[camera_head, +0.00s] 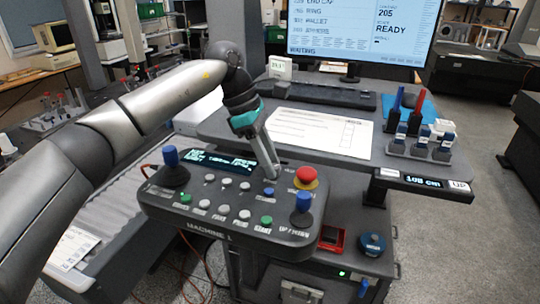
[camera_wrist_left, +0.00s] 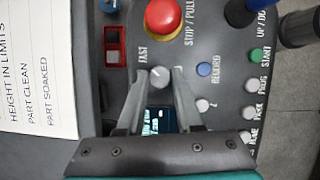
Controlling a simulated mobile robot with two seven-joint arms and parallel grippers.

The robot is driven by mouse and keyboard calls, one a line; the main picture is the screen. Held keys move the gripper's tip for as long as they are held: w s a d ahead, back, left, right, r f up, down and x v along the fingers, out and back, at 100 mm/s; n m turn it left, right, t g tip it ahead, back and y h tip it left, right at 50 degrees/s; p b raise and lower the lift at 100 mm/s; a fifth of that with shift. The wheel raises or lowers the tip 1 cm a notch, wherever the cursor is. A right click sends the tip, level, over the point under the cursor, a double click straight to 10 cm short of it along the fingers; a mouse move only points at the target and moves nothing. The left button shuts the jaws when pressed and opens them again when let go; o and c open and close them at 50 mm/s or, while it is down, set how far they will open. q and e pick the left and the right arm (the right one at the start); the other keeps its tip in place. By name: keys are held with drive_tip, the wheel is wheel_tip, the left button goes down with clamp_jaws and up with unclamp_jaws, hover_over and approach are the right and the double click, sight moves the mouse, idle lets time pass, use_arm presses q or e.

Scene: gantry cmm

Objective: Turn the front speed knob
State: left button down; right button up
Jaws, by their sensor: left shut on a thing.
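The front speed knob (camera_wrist_left: 160,76) is a small grey round knob beside the FAST label in the left wrist view. It sits on the dark control panel (camera_head: 163,204), which is marked MACHINE. My left gripper (camera_head: 270,174) reaches down onto the panel, and its fingers (camera_wrist_left: 161,82) are on both sides of the knob, shut on it. In the head view the fingers hide the knob. My right gripper is in neither view.
A red stop button (camera_head: 306,177) is close to the right of the gripper. Blue-topped joysticks (camera_head: 171,165) stand at the panel's back left and front right (camera_head: 303,203). Several small buttons lie in front. A paper sheet (camera_head: 318,132) and monitor (camera_head: 366,30) are behind.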

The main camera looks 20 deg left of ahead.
use_arm(q)
drive_tip(key=shift+m, duration=0.5)
drive_tip(key=c, duration=0.6)
unclamp_jaws()
drive_tip(key=shift+r, duration=0.1)
drive_tip(key=p+v, duration=0.2)
drive_tip(key=v, duration=1.3)
drive_tip(key=shift+w+r, duration=0.1)
drive_tip(key=shift+w, duration=0.1)
